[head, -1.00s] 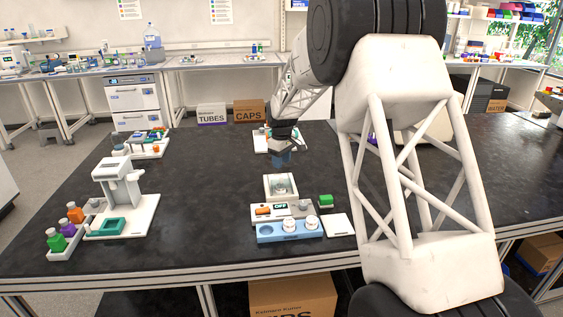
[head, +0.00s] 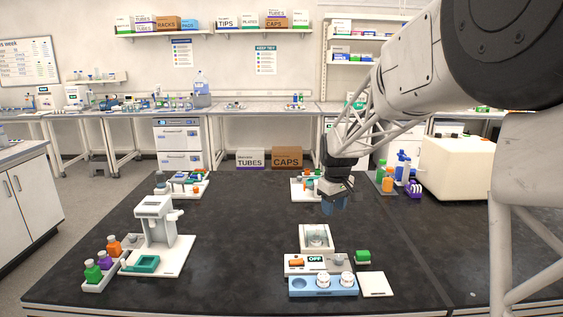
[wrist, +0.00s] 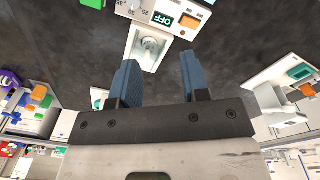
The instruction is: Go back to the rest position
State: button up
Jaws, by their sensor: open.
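My gripper (head: 334,205) is above the dark bench, behind the white device with the OFF display. In the wrist view its two blue fingers (wrist: 156,80) are apart with nothing between them. The device (head: 317,237) shows beyond the fingertips in the wrist view (wrist: 150,46), with its OFF panel and orange switch. The gripper is apart from everything on the bench.
A blue holder (head: 322,292) with white-capped pots is at the front, beside a green block (head: 363,256) and white pad (head: 377,285). A white stand (head: 155,222) and colored bottles (head: 104,259) are left. A cream box (head: 458,168) stands right. Bare bench lies between.

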jog(key=s+d+r+m+t, duration=0.1)
jog(key=s+m, duration=0.2)
jog(key=s, duration=1.9)
jog(key=s+d+r+m, duration=0.1)
jog(key=s+d+m, duration=0.1)
jog(key=s, duration=2)
jog(key=shift+m+t, duration=0.4)
jog(key=shift+m, duration=0.4)
